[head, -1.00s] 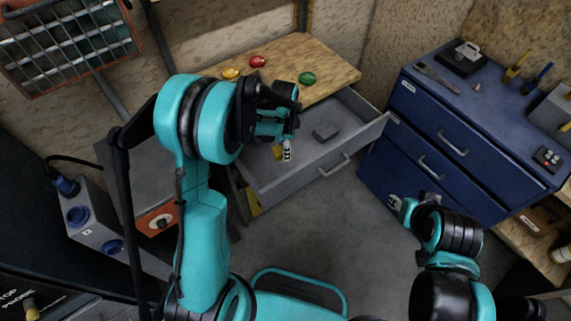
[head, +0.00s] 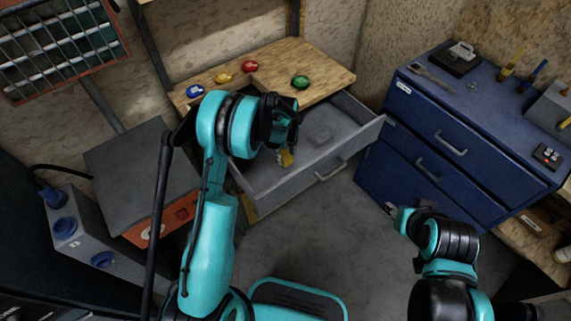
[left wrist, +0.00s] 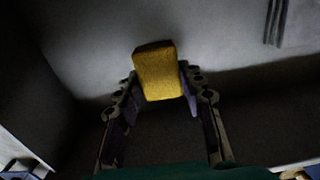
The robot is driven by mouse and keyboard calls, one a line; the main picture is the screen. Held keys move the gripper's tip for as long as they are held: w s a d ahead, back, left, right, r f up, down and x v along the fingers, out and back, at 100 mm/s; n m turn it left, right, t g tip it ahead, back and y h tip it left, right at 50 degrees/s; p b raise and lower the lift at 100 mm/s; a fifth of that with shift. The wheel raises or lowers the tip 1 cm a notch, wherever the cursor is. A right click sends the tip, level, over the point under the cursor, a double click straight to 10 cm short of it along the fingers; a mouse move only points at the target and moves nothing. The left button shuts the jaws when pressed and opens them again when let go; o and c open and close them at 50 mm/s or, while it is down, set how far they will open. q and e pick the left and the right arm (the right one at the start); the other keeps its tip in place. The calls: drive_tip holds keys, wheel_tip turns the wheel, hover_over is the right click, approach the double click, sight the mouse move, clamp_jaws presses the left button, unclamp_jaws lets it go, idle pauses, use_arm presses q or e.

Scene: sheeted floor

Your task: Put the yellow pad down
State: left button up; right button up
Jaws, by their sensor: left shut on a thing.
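The yellow pad (head: 287,158) is held in my left gripper (head: 285,150), over the open grey drawer (head: 290,183). In the left wrist view the pad (left wrist: 158,72) sits between the two fingertips of the left gripper (left wrist: 158,90), which is shut on it. The drawer floor shows beyond it, and I cannot tell whether the pad touches it. My left arm hides part of the drawer's left side. My right gripper (head: 391,210) is low in front of the blue cabinet, small and partly hidden by its arm.
A wooden top (head: 270,75) above the drawer bears blue (head: 195,90), yellow (head: 223,78), red (head: 250,67) and green (head: 300,82) round pieces. A flat grey thing (head: 319,121) lies in the drawer. A blue cabinet (head: 460,140) stands right; the drawer's right side looks roomy.

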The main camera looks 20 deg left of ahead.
sight(286, 162)
use_arm(q)
wheel_tip(286, 162, down, 4)
drive_tip(key=shift+r+b, duration=0.2)
drive_tip(key=shift+b, duration=0.4)
drive_tip(key=shift+f, duration=0.2)
drive_tip(key=shift+f, duration=0.15)
drive_tip(key=o, duration=1.2)
